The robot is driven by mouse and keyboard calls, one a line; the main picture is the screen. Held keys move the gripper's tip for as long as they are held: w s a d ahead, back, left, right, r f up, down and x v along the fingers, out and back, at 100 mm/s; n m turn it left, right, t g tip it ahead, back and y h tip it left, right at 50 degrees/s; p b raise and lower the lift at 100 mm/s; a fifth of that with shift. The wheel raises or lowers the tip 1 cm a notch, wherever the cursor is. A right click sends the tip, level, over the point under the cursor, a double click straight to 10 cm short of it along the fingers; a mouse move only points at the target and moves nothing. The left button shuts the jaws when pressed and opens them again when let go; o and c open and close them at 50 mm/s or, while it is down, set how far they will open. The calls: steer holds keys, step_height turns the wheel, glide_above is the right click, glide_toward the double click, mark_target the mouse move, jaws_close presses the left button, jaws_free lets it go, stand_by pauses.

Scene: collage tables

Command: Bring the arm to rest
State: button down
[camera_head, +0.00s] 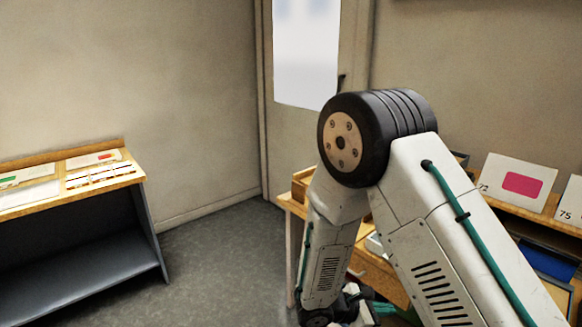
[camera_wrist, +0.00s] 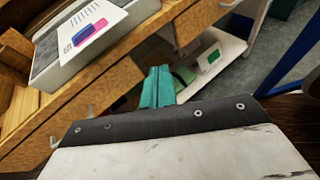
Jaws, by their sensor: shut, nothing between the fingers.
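My arm (camera_head: 400,180) rises from the lower right, bends at a black elbow joint and comes down toward the bottom of the head view. Its wrist end is partly cut off by the lower edge there. In the wrist view the teal fingers of my gripper (camera_wrist: 158,84) are together, with nothing seen between them. They stick out past the white and dark housing in the foreground. Behind them is wooden furniture, and I cannot tell how far off it is.
A wooden-topped table (camera_head: 140,178) with cards stands at the left. A box with a printed card (camera_wrist: 88,28) shows in the wrist view. Grey floor (camera_head: 225,260) lies clear between.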

steer(key=s+d+r+m+y, duration=0.1)
steer(key=s+r+m+y, duration=0.5)
steer(key=s+r+m, duration=0.3)
steer(key=s+d+r+m+g+y, duration=0.1)
steer(key=s+r+m+y, duration=0.6)
steer(key=s+r, duration=0.8)
step_height(320, 180, up, 6)
steer(key=m, duration=0.3)
steer(key=shift+s+d, duration=0.25)
steer(key=shift+d, duration=0.15)
